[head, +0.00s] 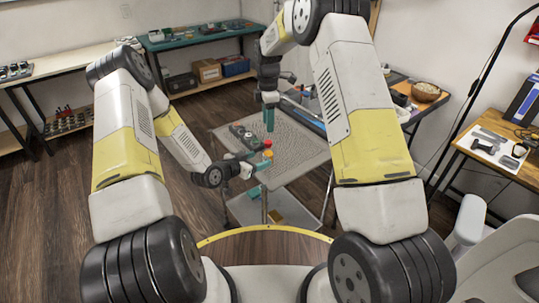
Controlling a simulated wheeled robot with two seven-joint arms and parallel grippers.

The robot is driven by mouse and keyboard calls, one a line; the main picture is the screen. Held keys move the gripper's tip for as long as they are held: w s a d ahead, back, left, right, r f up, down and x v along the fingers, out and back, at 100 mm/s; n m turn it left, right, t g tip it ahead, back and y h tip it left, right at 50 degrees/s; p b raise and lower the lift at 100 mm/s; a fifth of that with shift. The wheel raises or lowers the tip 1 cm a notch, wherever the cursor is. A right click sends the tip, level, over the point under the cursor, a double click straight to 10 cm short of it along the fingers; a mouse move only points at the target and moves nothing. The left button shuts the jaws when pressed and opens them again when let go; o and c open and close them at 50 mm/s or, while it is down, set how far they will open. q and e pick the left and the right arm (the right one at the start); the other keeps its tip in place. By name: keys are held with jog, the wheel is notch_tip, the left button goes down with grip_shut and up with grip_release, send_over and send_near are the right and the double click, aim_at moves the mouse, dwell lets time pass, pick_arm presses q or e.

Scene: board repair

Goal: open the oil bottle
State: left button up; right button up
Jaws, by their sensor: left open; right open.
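A small orange bottle with a red top (268,152), which looks like the oil bottle, stands on the grey mesh table. My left gripper (256,160) comes in low from the left, with its teal fingers beside the bottle. It is open, and I cannot tell whether a finger touches the bottle. My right gripper (269,120) points down from above, its teal fingers over the table a little beyond the bottle's red top. It is open and appears empty. The bottle's lower part is partly hidden by the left gripper.
A dark object (243,133) lies on the mesh table (300,152) left of the bottle. A lower shelf (250,208) sits underneath. A wooden bench with tools (493,146) is at the right. Benches line the back wall. The table's right part looks clear.

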aim_at(265, 157)
pick_arm(q)
jog(key=x, duration=0.7)
grip_shut()
dwell(0.3)
